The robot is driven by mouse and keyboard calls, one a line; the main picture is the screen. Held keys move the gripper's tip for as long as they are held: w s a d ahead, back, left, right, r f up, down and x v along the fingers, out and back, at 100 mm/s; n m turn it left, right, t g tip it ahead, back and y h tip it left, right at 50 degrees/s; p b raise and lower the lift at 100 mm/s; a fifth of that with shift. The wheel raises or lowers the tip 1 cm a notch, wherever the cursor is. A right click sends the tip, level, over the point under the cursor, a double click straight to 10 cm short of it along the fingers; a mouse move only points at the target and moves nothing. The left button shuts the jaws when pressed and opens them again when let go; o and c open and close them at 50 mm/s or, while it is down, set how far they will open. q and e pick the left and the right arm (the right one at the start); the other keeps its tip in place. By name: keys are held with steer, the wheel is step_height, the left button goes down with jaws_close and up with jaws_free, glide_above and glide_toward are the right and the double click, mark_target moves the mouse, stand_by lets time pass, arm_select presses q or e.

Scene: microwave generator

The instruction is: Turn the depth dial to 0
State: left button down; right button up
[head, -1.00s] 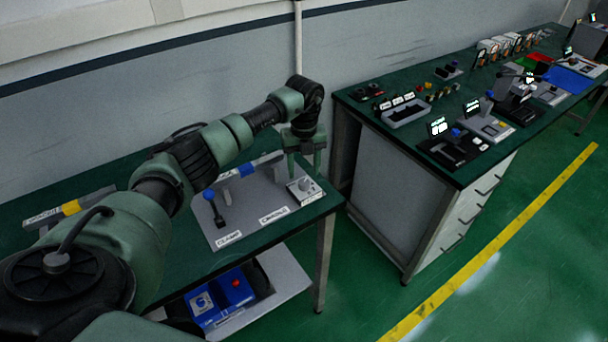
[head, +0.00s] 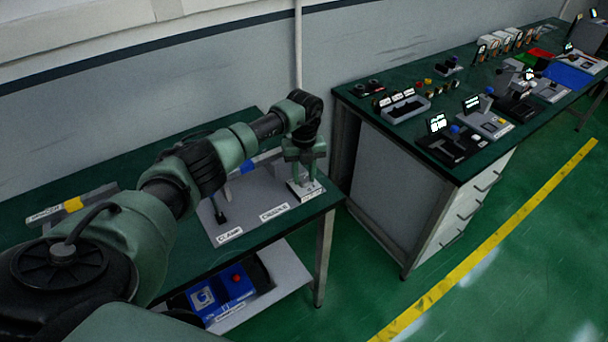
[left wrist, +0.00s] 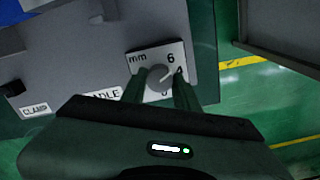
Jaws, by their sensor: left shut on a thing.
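The depth dial (left wrist: 158,77) is a round grey knob on a small white plate (left wrist: 140,57) marked "mm", with a 6 at the upper right and other numbers partly covered. A light pointer line on the knob points to the right and slightly up. My left gripper (left wrist: 160,88) reaches down over the plate, its two fingers on either side of the knob, shut on it. In the head view my left gripper (head: 305,178) stands over the white plate (head: 308,194) at the right end of the grey panel and hides the knob. My right gripper is not in view.
The grey panel (head: 240,216) carries labels CLAMP (head: 230,236) and CRADLE (head: 274,212) and a black lever. A blue box (head: 222,293) with a red button sits on the lower shelf. A second bench (head: 365,110) with several devices stands to the right.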

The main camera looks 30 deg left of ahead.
arm_select(q)
steer(key=shift+f+m+b, duration=0.1)
steer(key=shift+m+b, duration=0.65)
steer(key=shift+m, duration=0.05)
steer(key=m+b, duration=0.2)
steer(key=m, duration=0.1)
steer(key=shift+b, duration=0.35)
steer(key=m+b, duration=0.2)
steer(key=m, duration=0.2)
steer(key=m+b, duration=0.2)
steer(key=shift+m, duration=0.4)
steer(key=m+b, duration=0.2)
steer(key=m, duration=0.4)
steer(key=shift+b, duration=0.35)
steer(key=m+b, duration=0.1)
steer(key=m, duration=0.2)
steer(key=shift+m, duration=0.3)
steer(key=shift+r+m+b, duration=0.2)
steer(key=shift+m+b, duration=0.1)
steer(key=shift+m, duration=1.1)
